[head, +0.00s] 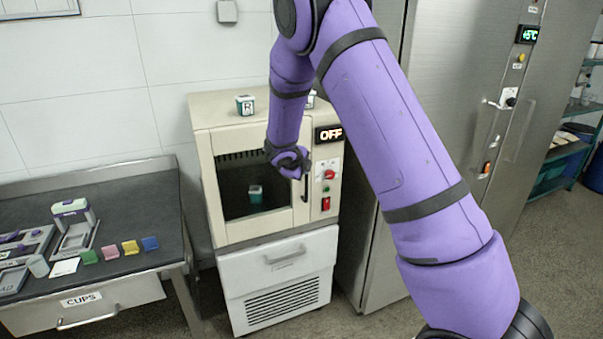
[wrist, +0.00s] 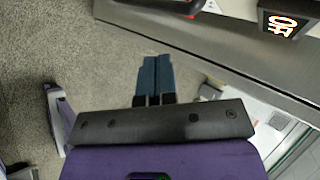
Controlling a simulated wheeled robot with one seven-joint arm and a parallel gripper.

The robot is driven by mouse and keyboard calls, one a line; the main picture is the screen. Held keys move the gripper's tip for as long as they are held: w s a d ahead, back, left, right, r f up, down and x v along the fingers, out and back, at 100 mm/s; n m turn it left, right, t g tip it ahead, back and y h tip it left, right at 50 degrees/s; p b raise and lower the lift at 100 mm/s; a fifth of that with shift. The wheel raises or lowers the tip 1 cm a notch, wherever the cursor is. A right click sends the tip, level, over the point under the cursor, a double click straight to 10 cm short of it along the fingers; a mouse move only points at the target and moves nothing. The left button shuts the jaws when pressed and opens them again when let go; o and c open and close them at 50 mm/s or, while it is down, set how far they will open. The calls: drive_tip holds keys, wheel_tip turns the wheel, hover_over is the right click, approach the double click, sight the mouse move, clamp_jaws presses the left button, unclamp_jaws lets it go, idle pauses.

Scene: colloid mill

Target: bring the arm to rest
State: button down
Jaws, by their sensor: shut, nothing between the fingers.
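My purple arm (head: 385,120) reaches from the lower right up across the head view and bends down in front of the beige machine (head: 228,110). My gripper shows in the wrist view (wrist: 154,82), with its two blue-grey fingers side by side, shut and empty, over the grey floor. In the head view the wrist end hangs before the machine's window, by the door's right edge, and the fingers cannot be made out.
A cup marked R (head: 245,105) stands on the machine; another cup (head: 255,194) is behind its window. A steel cabinet (head: 470,150) stands to the right. A dark bench (head: 130,210) with coloured blocks and small devices is at left. Floor lies between bench and machine.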

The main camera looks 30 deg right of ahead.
drive_tip(key=s+r+m+g+y, duration=0.1)
drive_tip(key=s+r+m+y, duration=0.1)
drive_tip(key=s+r+m, duration=1.85)
drive_tip(key=s+a+r+m+y, duration=0.1)
drive_tip(key=s+a+m+y, duration=0.1)
drive_tip(key=s+m, duration=0.5)
drive_tip(key=s+a+r+m+y, duration=0.1)
drive_tip(key=s+a+m, duration=0.3)
drive_tip(key=s+m, duration=0.4)
drive_tip(key=s+a+r+m+y, duration=0.2)
drive_tip(key=s+a+m, duration=0.1)
drive_tip(key=s+m, duration=0.5)
drive_tip(key=shift+s+r+t+y, duration=0.15)
drive_tip(key=shift+s+t+y, duration=0.15)
drive_tip(key=shift+s, duration=0.25)
drive_tip(key=c, duration=1.8)
unclamp_jaws()
drive_tip(key=shift+a, duration=0.1)
drive_tip(key=shift+c, duration=0.2)
